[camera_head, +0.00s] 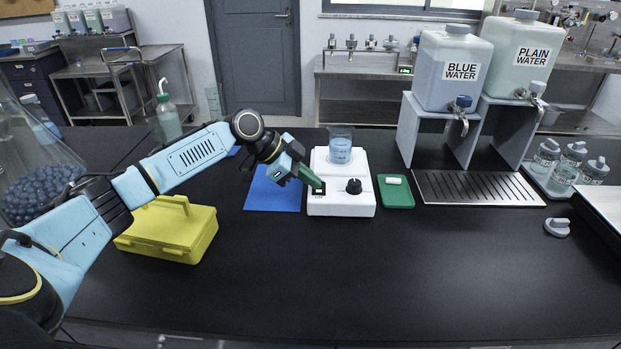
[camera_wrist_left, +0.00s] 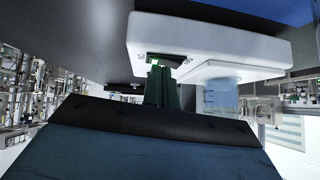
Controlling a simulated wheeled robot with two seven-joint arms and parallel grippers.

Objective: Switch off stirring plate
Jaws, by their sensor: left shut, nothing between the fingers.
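The white stirring plate (camera_head: 340,207) stands on the black bench, with a beaker of blue liquid (camera_head: 340,150) on its top. Its front has a black knob (camera_head: 353,186) on the right and a green-marked switch (camera_head: 318,190) on the left. My left gripper (camera_head: 316,184) is shut and empty, its green fingertips at the switch. In the left wrist view the fingertips (camera_wrist_left: 158,72) are right by the switch (camera_wrist_left: 168,59); whether they touch it I cannot tell. The beaker also shows there (camera_wrist_left: 220,95). My right gripper is not in view.
A blue mat (camera_head: 272,195) lies left of the plate, and a green tray (camera_head: 396,195) with a white bar lies right. A yellow box (camera_head: 170,232) sits below my left arm. Water tanks (camera_head: 455,68) stand at the back right. The front bench is clear.

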